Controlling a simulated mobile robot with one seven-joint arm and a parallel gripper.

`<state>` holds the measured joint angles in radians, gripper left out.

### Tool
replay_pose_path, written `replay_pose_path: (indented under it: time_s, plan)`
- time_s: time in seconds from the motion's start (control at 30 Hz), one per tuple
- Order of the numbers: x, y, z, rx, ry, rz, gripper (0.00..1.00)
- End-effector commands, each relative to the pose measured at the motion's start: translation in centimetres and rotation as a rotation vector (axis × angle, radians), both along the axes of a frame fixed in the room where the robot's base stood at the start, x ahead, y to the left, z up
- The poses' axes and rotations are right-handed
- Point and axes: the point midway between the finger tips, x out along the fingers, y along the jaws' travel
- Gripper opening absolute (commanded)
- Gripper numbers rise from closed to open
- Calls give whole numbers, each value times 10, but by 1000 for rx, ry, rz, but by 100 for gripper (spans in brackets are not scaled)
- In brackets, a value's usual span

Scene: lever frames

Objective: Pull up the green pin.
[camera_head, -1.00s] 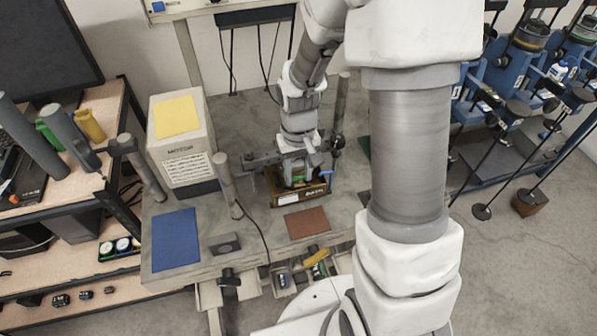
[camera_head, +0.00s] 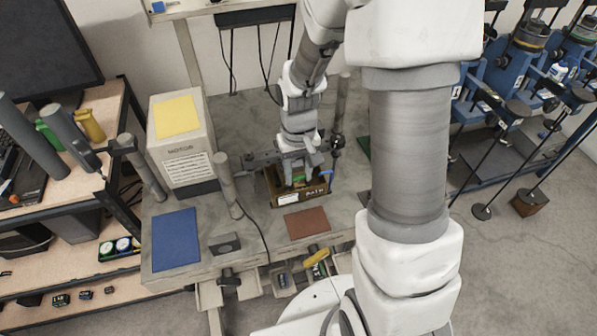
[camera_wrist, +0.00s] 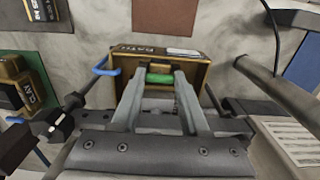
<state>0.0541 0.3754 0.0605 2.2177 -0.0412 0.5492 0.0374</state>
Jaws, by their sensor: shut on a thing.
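The green pin (camera_wrist: 160,78) lies crosswise between the fingertips of my gripper (camera_wrist: 160,77) in the wrist view. My gripper is shut on it. It sits over a brown box (camera_wrist: 188,58) with dark lettering and a white label. In the head view my gripper (camera_head: 300,182) reaches down into or just over the brown box (camera_head: 313,196). The pin's lower part and how far it is out of the box cannot be made out.
The box stands on a grey workbench with a reddish-brown mat (camera_head: 307,223), a blue mat (camera_head: 175,240) and a motor unit (camera_head: 184,163). A grey post (camera_head: 226,180) stands left of the box. A blue lever (camera_wrist: 104,67) is close by.

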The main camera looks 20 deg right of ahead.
Motion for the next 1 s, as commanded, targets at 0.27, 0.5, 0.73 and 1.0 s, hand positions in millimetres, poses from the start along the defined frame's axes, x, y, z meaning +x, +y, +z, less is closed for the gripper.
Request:
replay_pose_path:
  time_s: [0.27,0.5,0.73,1.0]
  plan:
    - [1,0,17,-1,-1,1,0]
    - [1,0,18,-1,-3,1,62]
    - [0,0,17,-1,-1,0,75]
    - [1,0,25,-1,-4,0,75]
